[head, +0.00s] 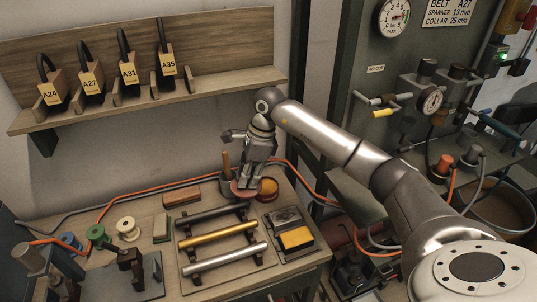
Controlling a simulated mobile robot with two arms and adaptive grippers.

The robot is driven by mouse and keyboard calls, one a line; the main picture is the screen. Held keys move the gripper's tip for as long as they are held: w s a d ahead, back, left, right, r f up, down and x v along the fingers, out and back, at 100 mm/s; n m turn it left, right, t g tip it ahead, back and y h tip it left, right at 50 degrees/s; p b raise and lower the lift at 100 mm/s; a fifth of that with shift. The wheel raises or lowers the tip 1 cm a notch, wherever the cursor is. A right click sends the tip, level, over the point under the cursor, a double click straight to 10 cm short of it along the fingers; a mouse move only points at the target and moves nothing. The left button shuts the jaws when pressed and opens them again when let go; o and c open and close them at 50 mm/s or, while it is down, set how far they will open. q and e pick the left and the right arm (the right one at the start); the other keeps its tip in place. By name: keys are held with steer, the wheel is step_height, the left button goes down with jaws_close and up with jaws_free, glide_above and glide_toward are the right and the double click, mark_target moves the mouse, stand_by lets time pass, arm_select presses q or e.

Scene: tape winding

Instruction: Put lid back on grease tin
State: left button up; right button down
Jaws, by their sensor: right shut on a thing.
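The grease tin (268,187) is a small round red tin with amber grease showing in its open top. It stands near the back right of the wooden bench. My right gripper (244,186) points down just left of the tin, shut on a reddish round disc that looks like the lid (243,194). The gripper partly hides the lid. I cannot tell whether the lid touches the bench. My left gripper is not in view.
A dark pot with an upright wooden handle (227,163) stands close left of the gripper. In front, a rack holds black, gold and silver rods (219,236). A tray with a yellow block (296,238) lies to the right. An orange hose (170,188) runs behind.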

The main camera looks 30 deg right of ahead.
steer(key=c, duration=2.2)
jaws_free()
steer(key=w+d+m, duration=0.1)
steer(key=d+m, duration=0.1)
steer(key=w+d+m+p, duration=0.1)
steer(key=d+m, duration=0.1)
steer(key=w+d+f+m+t+h, duration=0.1)
steer(key=d+m, duration=0.1)
steer(key=shift+d+m, duration=0.3)
steer(key=shift+m, duration=0.1)
steer(key=shift+w+d+f+m+t+h, duration=0.15)
steer(key=shift+d+m, duration=0.35)
steer(key=shift+d, duration=0.05)
steer(key=shift+w+d+f+m+t+h, duration=0.1)
steer(key=shift+d+m+t+h, duration=0.05)
steer(key=shift+d+m, duration=0.35)
steer(key=shift+f, duration=0.3)
jaws_close()
step_height(320, 180, down, 3)
steer(key=shift+b, duration=1.05)
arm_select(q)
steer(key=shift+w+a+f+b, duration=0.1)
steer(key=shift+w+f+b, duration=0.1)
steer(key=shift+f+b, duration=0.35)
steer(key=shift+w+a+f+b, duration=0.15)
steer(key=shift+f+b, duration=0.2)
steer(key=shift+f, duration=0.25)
arm_select(e)
steer(key=shift+f, duration=1.35)
